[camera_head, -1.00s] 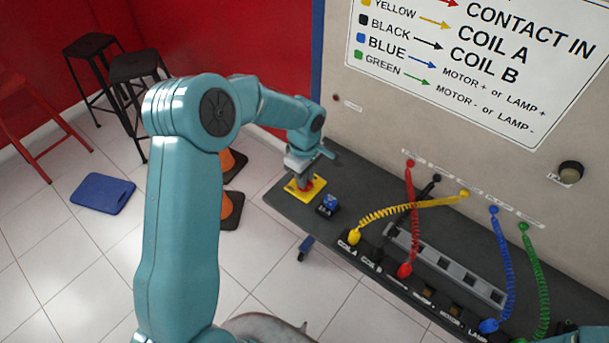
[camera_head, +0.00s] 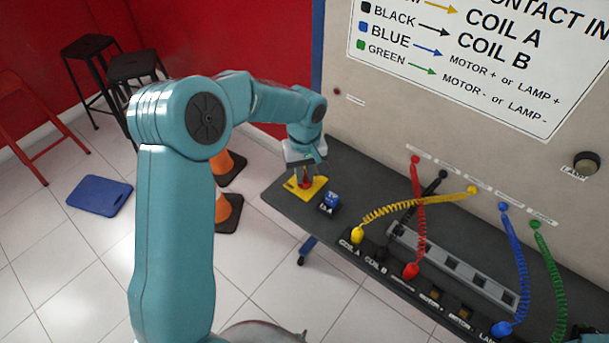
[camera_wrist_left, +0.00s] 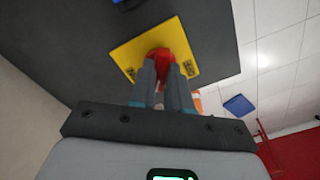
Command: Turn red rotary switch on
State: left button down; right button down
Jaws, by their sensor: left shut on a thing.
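The red rotary switch (camera_wrist_left: 161,56) stands on a yellow square plate (camera_wrist_left: 186,46) on the dark bench. In the head view the yellow plate (camera_head: 316,187) is at the bench's left end, and the red switch (camera_head: 305,182) shows only partly below my gripper. My left gripper (camera_wrist_left: 163,80) is shut on the red switch, with one finger on each side of it. In the head view my left gripper (camera_head: 303,168) reaches down over the plate from above. My right gripper does not show in these views.
A blue switch (camera_head: 330,201) sits just right of the plate. Coiled yellow (camera_head: 410,206), red (camera_head: 419,215), blue (camera_head: 513,260) and green (camera_head: 552,275) cables run from the upright panel to the bench.

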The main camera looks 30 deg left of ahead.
pick_arm(q)
jog(key=m+b, duration=0.1)
jog(key=m, duration=0.4)
jog(key=shift+m, duration=0.3)
jog(key=m, duration=0.4)
jog(key=shift+m, duration=0.6)
jog(key=c, duration=1.1)
grip_release()
jog(key=shift+r, duration=0.1)
